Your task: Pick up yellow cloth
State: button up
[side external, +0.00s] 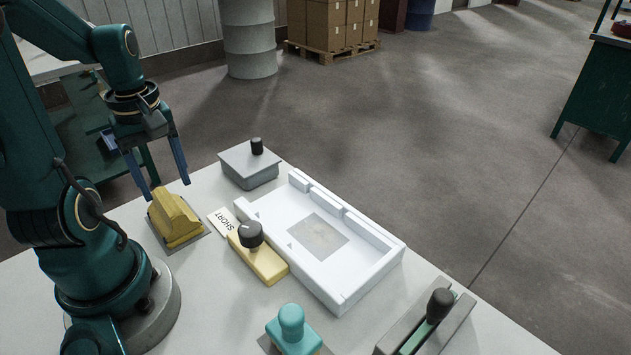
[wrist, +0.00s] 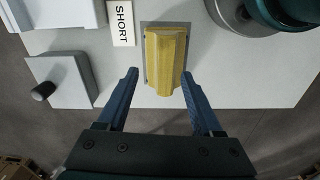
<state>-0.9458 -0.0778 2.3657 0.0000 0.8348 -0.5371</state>
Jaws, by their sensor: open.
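The yellow cloth (side external: 174,217) is a folded, ridged block lying on a dark grey pad at the left of the white table in the side view. In the wrist view the yellow cloth (wrist: 165,62) lies just beyond the fingertips, roughly centred between them. My gripper (side external: 168,192) points down above the cloth with its two blue fingers spread. It also shows in the wrist view (wrist: 159,74), open, with nothing between the fingers. I cannot tell whether a fingertip touches the cloth.
A white "SHORT" card (side external: 222,221) and a yellow block with a black knob (side external: 262,260) lie right of the cloth. Beyond them is a white tray (side external: 375,273). A grey lidded box (side external: 248,170) stands behind. A teal-knobbed tool (side external: 292,330) is in front.

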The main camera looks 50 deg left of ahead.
aim_at(167, 201)
jog(key=shift+s+a+f+n, duration=0.25)
jog(key=shift+s+f+n, duration=0.05)
jog(key=shift+s+f, duration=0.1)
jog(key=shift+f, duration=2.35)
grip_shut()
